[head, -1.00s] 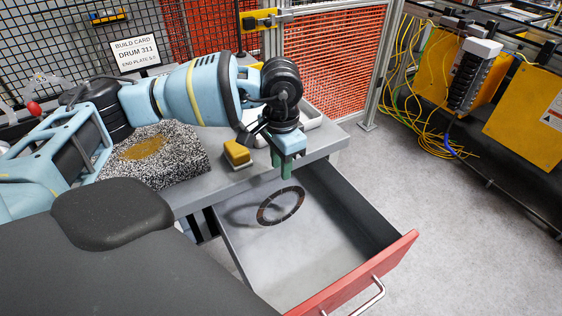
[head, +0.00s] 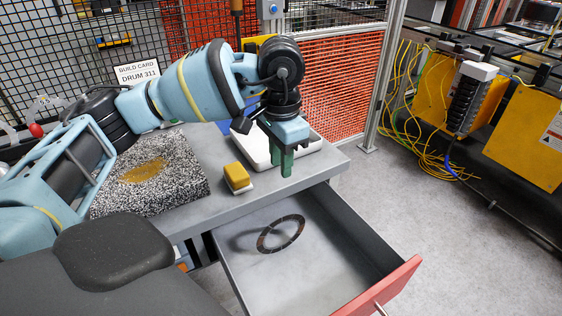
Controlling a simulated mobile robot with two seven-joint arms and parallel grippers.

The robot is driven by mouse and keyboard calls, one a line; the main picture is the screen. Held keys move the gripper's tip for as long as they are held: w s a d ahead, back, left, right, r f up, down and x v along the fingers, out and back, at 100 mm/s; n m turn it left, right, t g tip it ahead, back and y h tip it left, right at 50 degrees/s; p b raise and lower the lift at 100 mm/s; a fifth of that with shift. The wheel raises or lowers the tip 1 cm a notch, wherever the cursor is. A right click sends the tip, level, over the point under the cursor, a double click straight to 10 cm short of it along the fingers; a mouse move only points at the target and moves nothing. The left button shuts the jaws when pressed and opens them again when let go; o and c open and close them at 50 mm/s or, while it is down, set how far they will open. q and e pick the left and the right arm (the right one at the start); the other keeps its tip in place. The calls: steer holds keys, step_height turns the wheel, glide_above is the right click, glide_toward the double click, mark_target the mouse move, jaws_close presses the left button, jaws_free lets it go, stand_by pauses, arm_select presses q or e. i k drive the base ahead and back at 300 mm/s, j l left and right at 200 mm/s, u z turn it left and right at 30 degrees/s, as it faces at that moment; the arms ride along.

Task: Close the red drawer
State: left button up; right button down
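The red drawer (head: 385,289) stands pulled out from under the grey workbench. Its red front faces the lower right, with a metal handle (head: 380,305) cut off by the bottom edge of the picture. A dark ring (head: 281,234) lies on the drawer's floor. My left gripper (head: 281,174), with green fingers, points down over the bench near its front edge, behind the open drawer and well apart from the red front. It holds nothing that I can see; the gap between its fingers is unclear. My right gripper is out of view.
On the bench (head: 200,219) are a yellow-topped block (head: 237,177), a white tray (head: 254,147) and a speckled slab (head: 185,185). A mesh fence (head: 340,85) stands behind. The floor right of the drawer is clear up to cables (head: 440,165) and yellow panels.

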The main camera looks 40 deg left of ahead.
mark_target(339, 265)
steer(key=k, duration=1)
